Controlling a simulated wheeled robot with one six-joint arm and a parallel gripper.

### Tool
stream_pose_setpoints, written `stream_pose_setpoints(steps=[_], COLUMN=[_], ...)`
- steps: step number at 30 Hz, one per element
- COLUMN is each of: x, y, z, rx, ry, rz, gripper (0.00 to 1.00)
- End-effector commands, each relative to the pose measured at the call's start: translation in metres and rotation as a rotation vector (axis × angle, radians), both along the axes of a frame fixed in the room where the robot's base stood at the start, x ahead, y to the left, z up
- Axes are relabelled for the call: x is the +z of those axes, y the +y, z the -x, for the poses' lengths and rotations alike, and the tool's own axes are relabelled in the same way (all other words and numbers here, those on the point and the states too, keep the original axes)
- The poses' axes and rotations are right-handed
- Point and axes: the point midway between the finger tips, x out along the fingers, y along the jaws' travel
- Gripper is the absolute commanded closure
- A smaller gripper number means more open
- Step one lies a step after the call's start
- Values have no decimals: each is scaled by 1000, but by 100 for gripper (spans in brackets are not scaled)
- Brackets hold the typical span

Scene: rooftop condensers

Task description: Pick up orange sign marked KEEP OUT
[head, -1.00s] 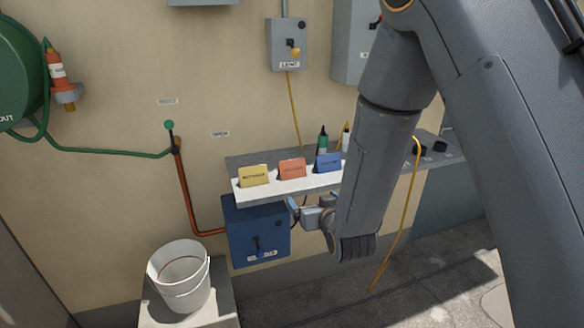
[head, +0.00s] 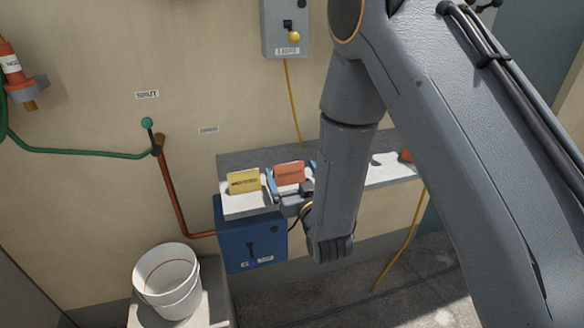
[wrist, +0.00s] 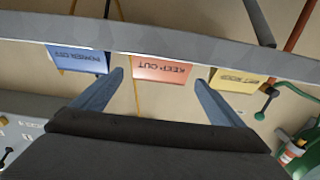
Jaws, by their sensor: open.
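The orange sign (head: 289,173) stands upright on the pale shelf (head: 245,208), right of a yellow sign (head: 243,181). In the wrist view the orange sign (wrist: 160,70) shows upside down and reads KEEP OUT. My gripper (head: 291,181) is open, with one finger to each side of the orange sign. In the wrist view my gripper's two fingers (wrist: 160,80) flank the sign with gaps on both sides. The yellow sign (wrist: 232,80) and a blue sign (wrist: 80,60) sit just outside the fingers. My arm hides the blue sign in the head view.
A blue box (head: 250,240) hangs under the shelf. A white bucket (head: 166,280) stands at lower left. A green-knobbed lever (head: 147,123) and copper pipe (head: 171,190) are on the wall, left of the shelf. A yellow cable (head: 293,105) hangs from a grey switch box (head: 285,25).

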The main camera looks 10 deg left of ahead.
Motion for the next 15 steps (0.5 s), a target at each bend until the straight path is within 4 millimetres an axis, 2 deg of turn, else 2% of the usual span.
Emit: stream_pose_setpoints(steps=[10, 15], x=[4, 7], y=[18, 30], z=[-28, -49], rx=[1, 1], ry=[0, -2], rz=[0, -1], gripper=[8, 8])
